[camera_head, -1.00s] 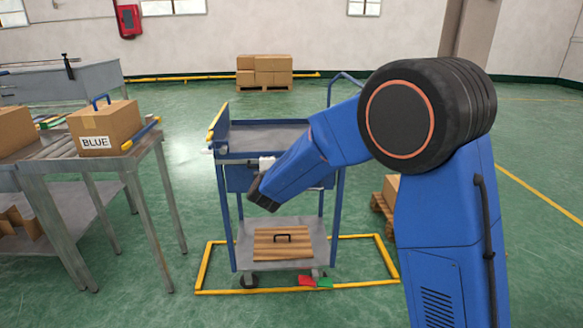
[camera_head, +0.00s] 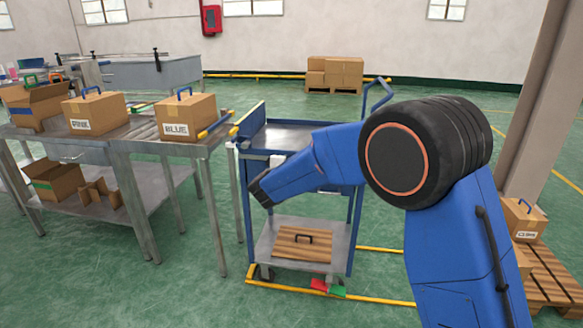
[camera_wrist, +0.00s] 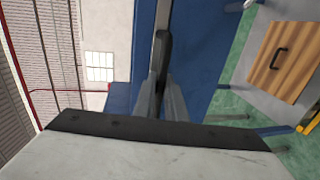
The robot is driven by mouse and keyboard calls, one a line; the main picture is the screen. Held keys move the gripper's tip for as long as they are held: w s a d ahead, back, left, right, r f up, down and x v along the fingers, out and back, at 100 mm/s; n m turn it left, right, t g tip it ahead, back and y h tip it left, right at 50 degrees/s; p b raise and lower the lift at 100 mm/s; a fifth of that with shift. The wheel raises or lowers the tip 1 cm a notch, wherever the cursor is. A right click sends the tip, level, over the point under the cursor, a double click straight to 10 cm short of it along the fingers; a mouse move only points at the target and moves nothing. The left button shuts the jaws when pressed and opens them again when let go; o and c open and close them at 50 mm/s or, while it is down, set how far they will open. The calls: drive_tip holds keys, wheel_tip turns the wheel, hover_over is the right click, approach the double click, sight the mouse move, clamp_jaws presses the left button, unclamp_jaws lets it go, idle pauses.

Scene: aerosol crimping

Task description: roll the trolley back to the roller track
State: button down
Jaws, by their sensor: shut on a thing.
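The blue trolley (camera_head: 349,215) stands upright in the middle of the head view, its left side close to the table end of the roller track (camera_head: 143,128). Its top deck is bare; a wooden board with a black handle (camera_head: 302,245) lies on its lower shelf and also shows in the wrist view (camera_wrist: 281,62). My gripper (camera_wrist: 163,85) is shut on a narrow part of the trolley at its near side, below the top deck. In the head view my wrist hides the fingertips. Any contact between trolley and track cannot be told.
Boxes marked BLUE (camera_head: 187,117) and PINK (camera_head: 96,115) stand on the track table. A yellow floor outline (camera_head: 300,289) lies around the trolley's base, with red and green pieces at its front edge. A pallet (camera_head: 545,275) with boxes stands at right, near a pillar (camera_head: 540,100).

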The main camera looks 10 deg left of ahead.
drive_tip(key=shift+a, duration=0.2)
drive_tip(key=c, duration=1.8)
unclamp_jaws()
drive_tip(key=shift+a, duration=0.15)
drive_tip(key=v, duration=1.7)
drive_tip(key=shift+s, duration=0.2)
